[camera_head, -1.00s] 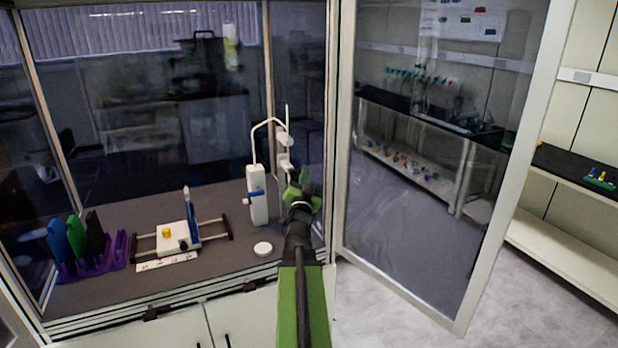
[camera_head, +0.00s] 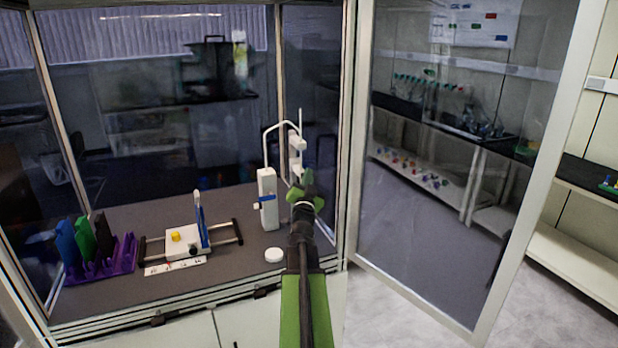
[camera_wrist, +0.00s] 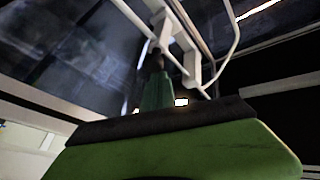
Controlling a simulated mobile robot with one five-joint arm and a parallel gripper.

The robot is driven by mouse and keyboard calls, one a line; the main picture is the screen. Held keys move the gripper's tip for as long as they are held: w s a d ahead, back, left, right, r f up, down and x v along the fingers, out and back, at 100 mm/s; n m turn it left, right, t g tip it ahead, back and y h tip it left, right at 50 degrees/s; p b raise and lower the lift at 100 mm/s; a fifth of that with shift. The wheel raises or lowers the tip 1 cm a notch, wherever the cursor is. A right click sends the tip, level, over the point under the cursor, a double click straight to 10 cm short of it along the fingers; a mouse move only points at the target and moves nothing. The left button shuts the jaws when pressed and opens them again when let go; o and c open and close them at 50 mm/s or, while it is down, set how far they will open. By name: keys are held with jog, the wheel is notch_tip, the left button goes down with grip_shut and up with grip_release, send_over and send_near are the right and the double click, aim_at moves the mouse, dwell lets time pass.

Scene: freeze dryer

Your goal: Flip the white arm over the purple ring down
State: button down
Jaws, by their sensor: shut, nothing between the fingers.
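A white upright device (camera_head: 268,200) stands on the bench inside the glass enclosure. A thin white bent tube rises from it and curves over to a white post with blocks (camera_head: 297,145). My gripper (camera_head: 306,180) is shut and empty, in front of and just below that post in the head view; I cannot tell whether it touches. In the wrist view my gripper's dark tip (camera_wrist: 157,60) points up beside white rods and bars (camera_wrist: 190,62). I cannot make out a purple ring, nor tell surely which white part is the arm over it.
A white round lid (camera_head: 274,256) lies on the bench. A white board with a yellow knob (camera_head: 184,243) and a purple rack (camera_head: 118,262) with coloured plates stand left. The open glass door's frame (camera_head: 356,150) is close on my right. Bare bench lies between.

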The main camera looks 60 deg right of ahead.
notch_tip(320, 180, down, 13)
jog(key=b, duration=1.3)
jog(key=shift+s, duration=0.15)
